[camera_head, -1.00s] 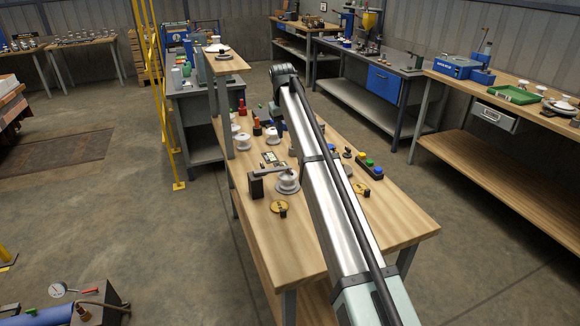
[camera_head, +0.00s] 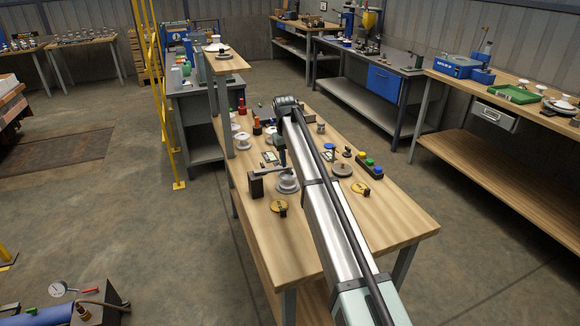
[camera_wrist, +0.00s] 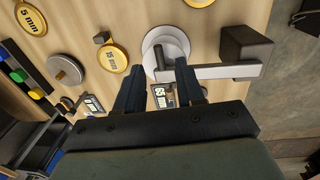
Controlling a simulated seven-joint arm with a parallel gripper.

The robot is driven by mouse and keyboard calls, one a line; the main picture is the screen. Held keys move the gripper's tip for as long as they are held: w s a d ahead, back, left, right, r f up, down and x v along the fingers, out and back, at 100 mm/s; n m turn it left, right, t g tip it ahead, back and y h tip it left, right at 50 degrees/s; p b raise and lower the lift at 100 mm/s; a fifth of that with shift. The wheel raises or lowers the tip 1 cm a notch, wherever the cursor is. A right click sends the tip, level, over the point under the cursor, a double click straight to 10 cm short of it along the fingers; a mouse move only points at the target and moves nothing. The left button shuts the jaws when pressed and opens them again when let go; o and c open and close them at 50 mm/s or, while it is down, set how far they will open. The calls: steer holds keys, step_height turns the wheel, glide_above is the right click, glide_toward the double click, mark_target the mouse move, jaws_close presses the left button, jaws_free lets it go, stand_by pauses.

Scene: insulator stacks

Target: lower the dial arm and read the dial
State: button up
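The dial arm (camera_head: 272,172) is a grey bar reaching from a dark block (camera_head: 256,185) over a white round insulator (camera_head: 288,184) on the wooden bench. In the wrist view the bar (camera_wrist: 215,71) runs left from the block (camera_wrist: 245,47) across the insulator (camera_wrist: 171,36), with a dark upright pin (camera_wrist: 159,56) at its end. My gripper (camera_wrist: 160,72) is open, its fingers on either side of the bar's end; contact cannot be told. My gripper (camera_head: 279,152) is partly hidden by my arm in the head view. A small numbered plate (camera_wrist: 163,95) shows between the fingers; no readable dial face is clear.
Gold weights (camera_wrist: 113,58) lie beside the insulator, with a grey disc (camera_wrist: 66,69) and a coloured button box (camera_wrist: 18,75) farther left. White insulators and red pieces (camera_head: 242,107) stand farther back. The bench's front end (camera_head: 290,250) is clear.

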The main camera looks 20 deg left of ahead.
mark_target(290, 170)
steer(key=shift+d+f, duration=0.1)
steer(key=shift+f, duration=1.5)
jaws_close()
